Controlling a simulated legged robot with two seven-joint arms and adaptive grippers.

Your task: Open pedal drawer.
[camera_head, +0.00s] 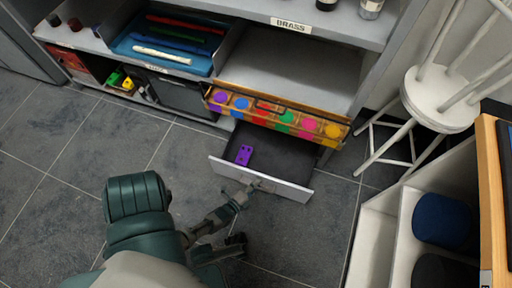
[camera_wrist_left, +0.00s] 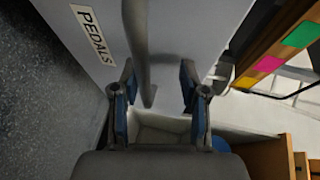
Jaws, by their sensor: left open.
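The pedal drawer (camera_head: 262,178) is pulled out from the bottom of the shelf unit, its white front facing me. A purple block with dark spots (camera_head: 243,155) lies inside on the dark floor. In the left wrist view the drawer front (camera_wrist_left: 72,45) carries a PEDALS label (camera_wrist_left: 92,32). A grey bar handle (camera_wrist_left: 137,50) stands out from it. My left gripper (camera_head: 243,192) is at the drawer front; the wrist view shows its open fingers (camera_wrist_left: 158,85) on either side of the handle, with gaps visible. My right gripper is not identifiable.
A white stool (camera_head: 440,98) stands to the right, and a white cubby unit (camera_head: 385,225) is at the lower right. Grey tiled floor (camera_head: 60,200) is clear at left.

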